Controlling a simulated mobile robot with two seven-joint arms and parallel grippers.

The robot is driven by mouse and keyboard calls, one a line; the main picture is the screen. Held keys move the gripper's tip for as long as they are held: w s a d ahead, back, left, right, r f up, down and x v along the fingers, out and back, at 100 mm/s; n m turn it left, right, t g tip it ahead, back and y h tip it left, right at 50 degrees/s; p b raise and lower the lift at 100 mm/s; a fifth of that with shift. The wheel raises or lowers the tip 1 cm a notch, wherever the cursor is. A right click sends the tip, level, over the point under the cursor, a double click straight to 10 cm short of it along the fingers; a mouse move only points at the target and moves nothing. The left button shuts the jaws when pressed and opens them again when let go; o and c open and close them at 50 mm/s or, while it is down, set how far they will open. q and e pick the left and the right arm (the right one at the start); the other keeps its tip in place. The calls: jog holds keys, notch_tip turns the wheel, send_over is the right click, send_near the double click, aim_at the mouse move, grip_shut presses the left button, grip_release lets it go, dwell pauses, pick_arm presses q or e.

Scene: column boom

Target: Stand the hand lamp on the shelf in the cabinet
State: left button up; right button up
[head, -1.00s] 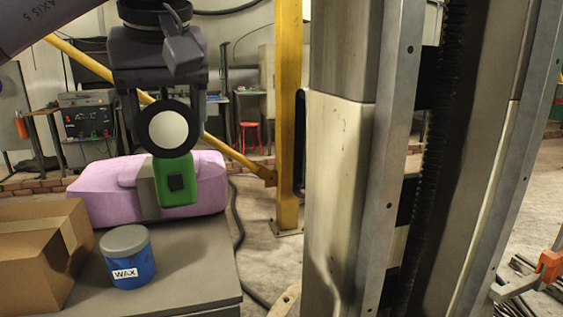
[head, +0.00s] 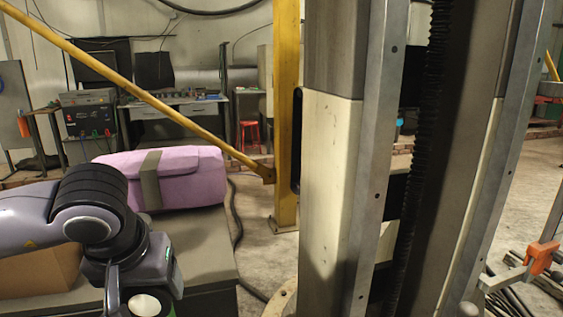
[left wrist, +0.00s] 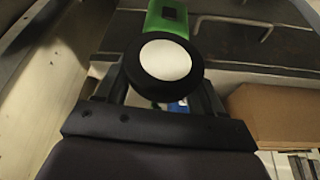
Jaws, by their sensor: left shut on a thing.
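The hand lamp is green with a black round head and a white lens. In the left wrist view the lamp (left wrist: 167,60) sits between the fingers of my left gripper (left wrist: 160,88), which is shut on it. In the head view my left gripper (head: 143,290) is at the bottom left, above the grey table. Only the lens of the lamp (head: 144,305) and a sliver of green show there, cut off by the frame's lower edge. I cannot make out the cabinet or its shelf in either view. My right gripper is not in view.
A pink case (head: 185,180) with a grey strap lies at the back of the grey table (head: 205,245). A cardboard box (head: 40,272) is partly behind my left arm. A yellow post (head: 286,120) stands behind. Floor shows at far right, near an orange clamp (head: 541,257).

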pick_arm(q)
jog(key=shift+m+h, duration=0.3)
jog(key=shift+m, duration=0.5)
jog(key=f, duration=0.3)
jog(key=s+a+f, duration=0.1)
jog(key=f, duration=0.3)
jog(key=s+a+f, duration=0.1)
jog(key=f, duration=0.3)
jog(key=shift+a+f, duration=0.1)
jog(key=shift+f, duration=0.15)
notch_tip(320, 180, up, 3)
jog(key=p, duration=0.2)
jog(key=shift+p, duration=0.35)
jog(key=shift+w, duration=0.1)
